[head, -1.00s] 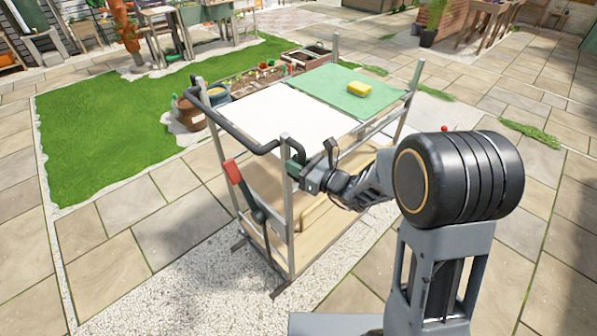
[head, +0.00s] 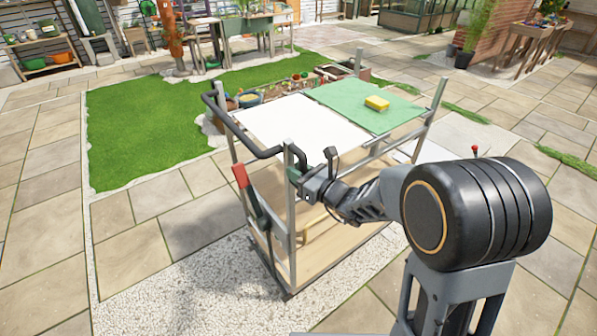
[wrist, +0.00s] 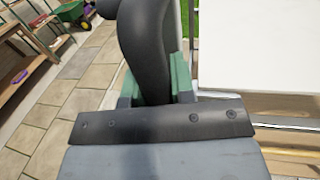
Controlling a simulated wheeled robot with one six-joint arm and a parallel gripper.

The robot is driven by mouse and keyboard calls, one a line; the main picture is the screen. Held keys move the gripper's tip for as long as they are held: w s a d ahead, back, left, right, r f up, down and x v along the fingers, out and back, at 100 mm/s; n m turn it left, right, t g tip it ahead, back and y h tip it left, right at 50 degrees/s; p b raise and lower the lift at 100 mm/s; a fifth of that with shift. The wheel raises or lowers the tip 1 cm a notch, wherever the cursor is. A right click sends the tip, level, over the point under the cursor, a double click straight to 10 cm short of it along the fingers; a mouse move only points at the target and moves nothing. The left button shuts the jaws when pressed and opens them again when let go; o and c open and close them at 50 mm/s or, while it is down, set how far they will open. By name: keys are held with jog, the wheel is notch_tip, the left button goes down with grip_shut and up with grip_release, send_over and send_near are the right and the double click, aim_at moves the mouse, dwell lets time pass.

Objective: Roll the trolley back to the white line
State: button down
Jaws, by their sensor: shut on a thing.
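The trolley (head: 291,222) stands in the middle of the head view, upright on a pale gravel strip. It has a white top panel, a green panel and a wooden lower shelf. My gripper (head: 300,177) is shut on its black handle (head: 236,128) at the near corner. In the wrist view the handle (wrist: 148,45) passes between the green fingers. A red-ended lever (head: 240,176) is on the trolley's near side. A thin pale line (head: 88,245) runs along the paving at the left; I cannot tell if it is the white line. The far wheels are hidden.
A yellow sponge (head: 377,103) lies on the green panel. A lawn (head: 140,130) and a planted bed (head: 290,87) lie behind the trolley. Benches stand along the back. Paving at the left and right is clear.

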jog(key=c, duration=1)
grip_release()
jog(key=shift+o, duration=0.2)
jog(key=b+v, duration=0.8)
jog(key=v, duration=0.5)
jog(key=shift+s+d, duration=0.2)
jog(key=shift+d, duration=0.05)
